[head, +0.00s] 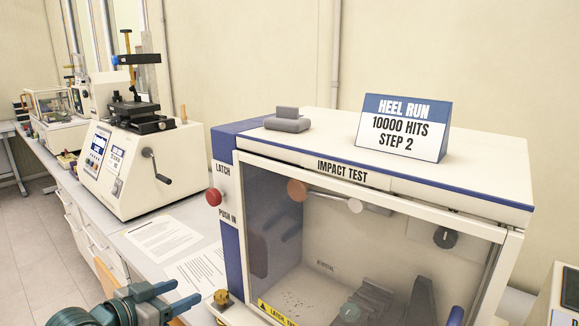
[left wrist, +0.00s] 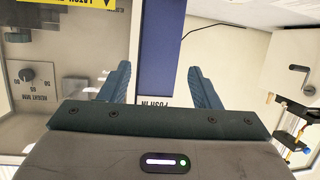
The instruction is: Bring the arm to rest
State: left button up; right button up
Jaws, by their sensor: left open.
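My left gripper (head: 188,291) is at the bottom left of the head view, in front of the bench and left of the impact test cabinet (head: 228,250). Its two blue-grey fingers are spread apart with nothing between them. In the left wrist view the open fingers (left wrist: 160,72) point toward the cabinet's blue post, which shows between them, apparently beyond the tips. I cannot make out my right gripper in either view.
The cabinet has a red latch knob (head: 213,197), a clear front and a heel run sign (head: 405,127) on top. Paper sheets (head: 161,238) lie on the bench to its left. A cream tester with a crank (head: 135,165) stands further back.

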pick_arm(q)
jog(key=s+f+n+g+y, duration=0.3)
jog(key=s+f+g+y, duration=0.15)
jog(key=s+f, duration=1.15)
jog(key=s+a+f+n+g+y, duration=0.1)
jog(key=s+a+f+g+y, duration=0.1)
jog(key=s+f, duration=0.4)
jog(key=s+a+f+n+g+y, duration=0.1)
jog(key=s+f+g+y, duration=0.15)
jog(key=s, duration=0.55)
jog(key=a+f+g, duration=0.1)
jog(key=a+f, duration=0.2)
jog(key=f, duration=2.9)
jog(key=s+a+f+g, duration=0.1)
jog(key=s+f, duration=1.6)
jog(key=f, duration=0.2)
jog(key=shift+s+a+h+b, duration=0.15)
jog(key=shift+s+h+b, duration=0.15)
jog(key=shift+h+b, duration=0.1)
